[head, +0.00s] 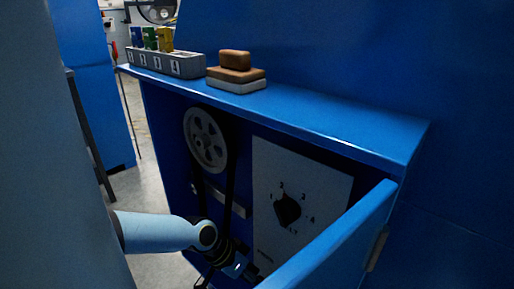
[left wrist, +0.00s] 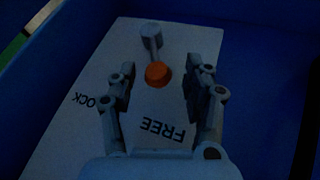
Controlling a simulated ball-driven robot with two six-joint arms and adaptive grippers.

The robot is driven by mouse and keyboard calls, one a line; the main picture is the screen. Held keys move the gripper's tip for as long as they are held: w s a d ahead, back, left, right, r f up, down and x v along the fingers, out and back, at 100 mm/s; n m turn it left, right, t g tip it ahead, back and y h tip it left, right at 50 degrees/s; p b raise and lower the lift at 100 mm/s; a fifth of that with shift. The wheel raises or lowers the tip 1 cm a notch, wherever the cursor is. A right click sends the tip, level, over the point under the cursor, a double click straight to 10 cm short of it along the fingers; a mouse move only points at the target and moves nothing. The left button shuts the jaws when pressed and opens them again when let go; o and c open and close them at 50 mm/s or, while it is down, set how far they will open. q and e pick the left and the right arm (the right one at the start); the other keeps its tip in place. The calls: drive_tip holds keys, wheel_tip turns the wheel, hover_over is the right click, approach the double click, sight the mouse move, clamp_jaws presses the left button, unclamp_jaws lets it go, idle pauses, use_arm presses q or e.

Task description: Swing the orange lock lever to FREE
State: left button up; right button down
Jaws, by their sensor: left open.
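The lock lever shows in the left wrist view as a short arm with an orange round end (left wrist: 157,73) and a grey round end (left wrist: 150,31). It is mounted on a white plate (left wrist: 75,125) with the words FREE (left wrist: 162,129) and LOCK (left wrist: 90,101). The orange end is the nearer one, in line with FREE. My left gripper (left wrist: 160,82) is open, with one finger on each side of the orange end and gaps visible. In the head view my left gripper (head: 237,268) is low inside the blue cabinet; the lever is hidden there. My right gripper is not in view.
The blue cabinet (head: 330,120) has an open door (head: 345,235) at the right. Inside are a grey pulley (head: 206,140) with a dark belt and a white panel with a black dial (head: 287,210). A grey holder (head: 180,66) and stacked blocks (head: 236,72) stand on top.

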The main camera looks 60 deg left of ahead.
use_arm(q)
drive_tip(key=v, duration=1)
drive_tip(key=shift+s+r, duration=0.15)
drive_tip(key=shift+r, duration=0.25)
